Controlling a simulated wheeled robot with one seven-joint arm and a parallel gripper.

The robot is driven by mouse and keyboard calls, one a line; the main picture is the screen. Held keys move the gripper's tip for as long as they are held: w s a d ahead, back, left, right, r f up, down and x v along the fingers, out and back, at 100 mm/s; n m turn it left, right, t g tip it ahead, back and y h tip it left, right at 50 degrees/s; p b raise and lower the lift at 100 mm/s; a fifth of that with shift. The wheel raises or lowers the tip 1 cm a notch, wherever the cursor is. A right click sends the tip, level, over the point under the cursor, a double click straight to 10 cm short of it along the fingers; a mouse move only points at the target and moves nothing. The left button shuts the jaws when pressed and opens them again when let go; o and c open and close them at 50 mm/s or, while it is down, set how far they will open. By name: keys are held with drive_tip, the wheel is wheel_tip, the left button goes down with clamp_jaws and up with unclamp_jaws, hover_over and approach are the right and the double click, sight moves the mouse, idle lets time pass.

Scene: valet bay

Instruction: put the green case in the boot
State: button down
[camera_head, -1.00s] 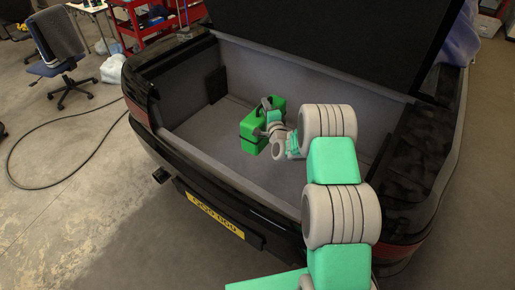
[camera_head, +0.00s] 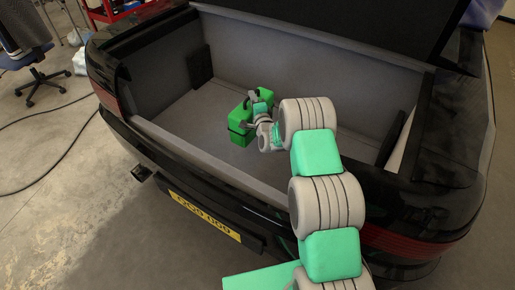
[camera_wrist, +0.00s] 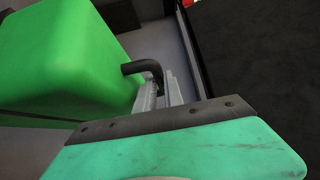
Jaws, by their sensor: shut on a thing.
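The green case (camera_head: 240,128) is inside the open boot (camera_head: 190,117) of the black car, near the middle of the boot space. My gripper (camera_head: 257,103) is at the case's upper right side and is shut on its dark handle. In the wrist view the green case (camera_wrist: 65,60) fills the upper left, and the dark handle (camera_wrist: 143,68) runs into the jaws (camera_wrist: 165,92). The arm hides part of the boot floor. I cannot tell whether the case touches the floor.
The boot's rear sill (camera_head: 200,165) runs below the arm, with the yellow number plate (camera_head: 204,216) under it. The raised lid (camera_head: 340,25) is behind. An office chair (camera_head: 30,60), a hose (camera_head: 50,170) and a red trolley (camera_head: 110,10) are at the left.

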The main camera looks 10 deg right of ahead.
wheel_tip(320, 180, down, 2)
drive_tip(key=shift+w+a+f+b, duration=0.15)
drive_tip(key=shift+f+b, duration=0.1)
drive_tip(key=shift+b, duration=0.35)
drive_tip(key=shift+a+f+b, duration=0.2)
drive_tip(key=shift+f+b, duration=0.1)
drive_tip(key=shift+f, duration=0.25)
wheel_tip(320, 180, down, 9)
drive_tip(key=shift+f, duration=0.1)
drive_tip(key=shift+f+b, duration=0.2)
drive_tip(key=shift+b, duration=0.15)
drive_tip(key=c, duration=1.9)
unclamp_jaws()
drive_tip(key=shift+f, duration=0.15)
drive_tip(key=o, duration=0.4)
drive_tip(key=shift+o, duration=0.2)
